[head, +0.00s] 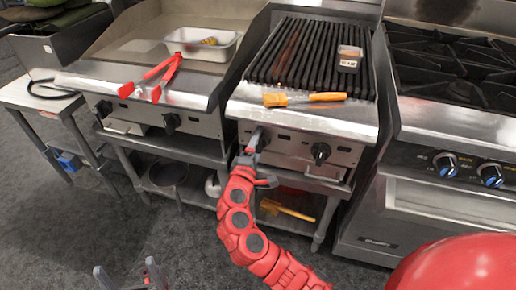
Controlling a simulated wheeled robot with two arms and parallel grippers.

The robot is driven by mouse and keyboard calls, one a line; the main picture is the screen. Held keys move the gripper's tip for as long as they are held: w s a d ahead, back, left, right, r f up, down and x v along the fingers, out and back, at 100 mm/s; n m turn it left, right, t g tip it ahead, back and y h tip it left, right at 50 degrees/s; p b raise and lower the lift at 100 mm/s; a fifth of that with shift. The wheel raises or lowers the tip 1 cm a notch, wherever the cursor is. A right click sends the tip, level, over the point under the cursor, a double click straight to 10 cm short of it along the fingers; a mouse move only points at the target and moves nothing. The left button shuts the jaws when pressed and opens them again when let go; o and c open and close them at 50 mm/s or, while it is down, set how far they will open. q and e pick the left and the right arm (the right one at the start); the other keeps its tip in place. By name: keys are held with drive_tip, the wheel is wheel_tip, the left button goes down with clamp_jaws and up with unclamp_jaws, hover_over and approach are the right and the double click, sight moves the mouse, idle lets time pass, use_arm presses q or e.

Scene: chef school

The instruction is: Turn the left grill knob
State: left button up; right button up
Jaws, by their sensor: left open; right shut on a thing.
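The grill (340,122) stands in the middle, with black grates and a steel front. Its right knob (320,152) is black and uncovered on the front panel. My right gripper (256,142) is at the left end of that panel, shut on the left grill knob, which is mostly hidden behind the fingers. How far the knob is turned cannot be told. My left gripper (128,278) is open and empty at the bottom left, low over the floor and away from the grill.
A griddle (120,50) with two knobs, red tongs (158,82) and a metal tray (218,48) stands left. A brush (304,98) lies on the grill's front ledge, and a small container (349,58) on the grates. A stove (440,130) stands right. Open floor (110,215) lies left.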

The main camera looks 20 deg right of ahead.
drive_tip(key=shift+m, duration=0.3)
idle(0.4)
drive_tip(key=o, duration=1.3)
drive_tip(key=shift+s, duration=0.1)
drive_tip(key=v, duration=1.7)
drive_tip(key=shift+a, duration=0.15)
